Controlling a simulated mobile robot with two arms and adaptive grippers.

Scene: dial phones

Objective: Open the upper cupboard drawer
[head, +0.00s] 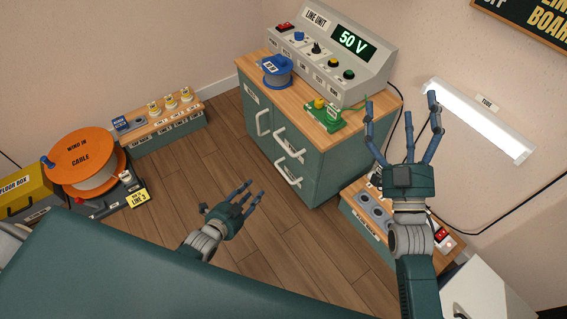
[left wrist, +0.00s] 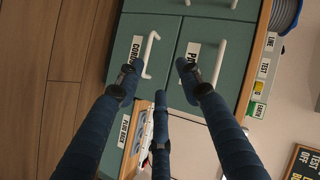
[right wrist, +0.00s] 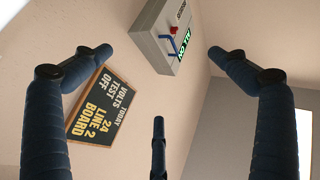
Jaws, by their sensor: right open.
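The green cupboard (head: 325,160) with a wooden top stands against the wall in the head view. Its upper drawer handle (head: 290,153) and lower drawer handle (head: 288,176) are white bars; both drawers look shut. In the left wrist view the upper drawer handle (left wrist: 219,62), beside a partly hidden label, and the lower drawer handle (left wrist: 150,55) appear turned sideways. My left gripper (head: 250,196) is open and empty, in front of the cupboard and apart from the handles. My right gripper (head: 402,108) is open, empty and raised at the cupboard's right.
A line unit (head: 335,55), a blue cable reel (head: 276,71) and a green test block (head: 325,115) sit on the cupboard. A low bench (head: 372,213) stands at its right. An orange cable drum (head: 84,160) is at left. The floor (head: 185,165) before the cupboard is clear.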

